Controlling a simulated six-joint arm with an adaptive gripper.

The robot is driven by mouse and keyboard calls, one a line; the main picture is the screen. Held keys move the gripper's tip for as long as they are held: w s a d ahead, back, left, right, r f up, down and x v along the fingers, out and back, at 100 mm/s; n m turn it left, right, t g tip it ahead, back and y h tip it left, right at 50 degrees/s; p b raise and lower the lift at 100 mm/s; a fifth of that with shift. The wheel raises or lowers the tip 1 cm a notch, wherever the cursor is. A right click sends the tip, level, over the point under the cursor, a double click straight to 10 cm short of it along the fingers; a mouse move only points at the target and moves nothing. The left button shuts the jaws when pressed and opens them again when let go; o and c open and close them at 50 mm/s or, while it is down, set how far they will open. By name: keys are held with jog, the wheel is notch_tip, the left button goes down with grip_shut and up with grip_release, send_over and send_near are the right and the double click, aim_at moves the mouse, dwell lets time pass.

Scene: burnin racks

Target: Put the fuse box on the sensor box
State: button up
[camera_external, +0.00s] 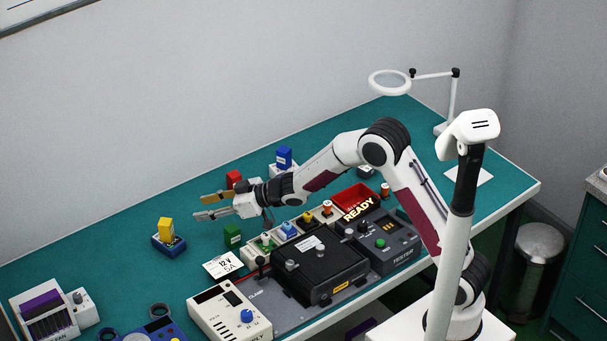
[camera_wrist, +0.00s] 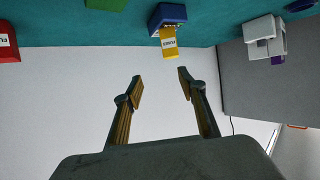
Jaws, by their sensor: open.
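The fuse box, a small yellow box (camera_external: 166,229) with a white label, stands upright on a low dark blue box at the left of the bench. In the wrist view the yellow box (camera_wrist: 168,46) hangs down from the blue box (camera_wrist: 168,14), as that picture is inverted; its label seems to read FUSES. The blue box (camera_external: 168,246) may be the sensor box, but I cannot read its label. My gripper (camera_external: 205,206) is open and empty, above the bench and to the right of the yellow box, apart from it. Its fingers (camera_wrist: 160,77) point towards it.
A green box (camera_external: 232,235), a red box (camera_external: 234,178) and a blue box (camera_external: 284,157) stand near my arm. A black unit (camera_external: 318,268) and a tester (camera_external: 390,245) fill the front. Bench left of the yellow box is clear up to a white rack (camera_external: 45,313).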

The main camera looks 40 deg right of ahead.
jog(key=s+d+r+m+h, duration=0.2)
jog(key=s+d+r+h, duration=0.15)
jog(key=d, duration=0.45)
jog(key=s+d+r+m+h, duration=0.1)
jog(key=s+d+r+h, duration=0.1)
jog(key=s+d+r, duration=0.45)
jog(key=s+d+r+m+h, duration=0.2)
jog(key=s+d+r, duration=0.1)
jog(key=d, duration=0.7)
jog(key=s+d+f+m+g, duration=0.1)
jog(key=s+d, duration=0.1)
jog(key=s, duration=0.7)
jog(key=s+d+f+m+g, duration=0.1)
jog(key=s+d+g, duration=0.1)
jog(key=s, duration=0.8)
jog(key=s+d+f+m+g+h, duration=0.1)
jog(key=s+d, duration=0.3)
jog(key=s, duration=0.6)
jog(key=shift+s+d+f, duration=0.15)
jog(key=shift+s+f, duration=0.1)
